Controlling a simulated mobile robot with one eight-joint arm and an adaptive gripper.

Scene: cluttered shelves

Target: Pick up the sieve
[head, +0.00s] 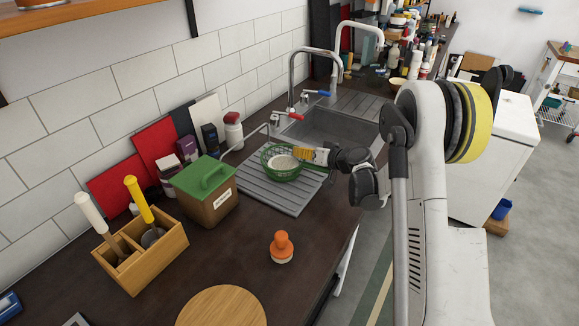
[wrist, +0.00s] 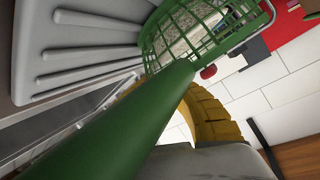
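The sieve is a green basket with an open grid wall and a pale patch inside; in the head view the sieve (head: 272,174) is over the grey ribbed drainboard (head: 270,195), left of the sink. In the wrist view the sieve (wrist: 150,48) is at the top, and its thick green handle runs close past the camera to the lower left. My gripper (head: 314,155) is at the sieve's right side, with yellow finger pads. In the wrist view one yellow finger (wrist: 214,118) shows beside the handle. The other finger is hidden, so its grip on the handle is unclear.
The metal faucet (head: 292,85) and the sink (head: 335,125) are behind my gripper. A green-lidded box (head: 208,205) stands left of the drainboard. An orange-handled brush (head: 282,247) and a round wooden board (head: 222,306) are nearer. Dark counter around the brush is clear.

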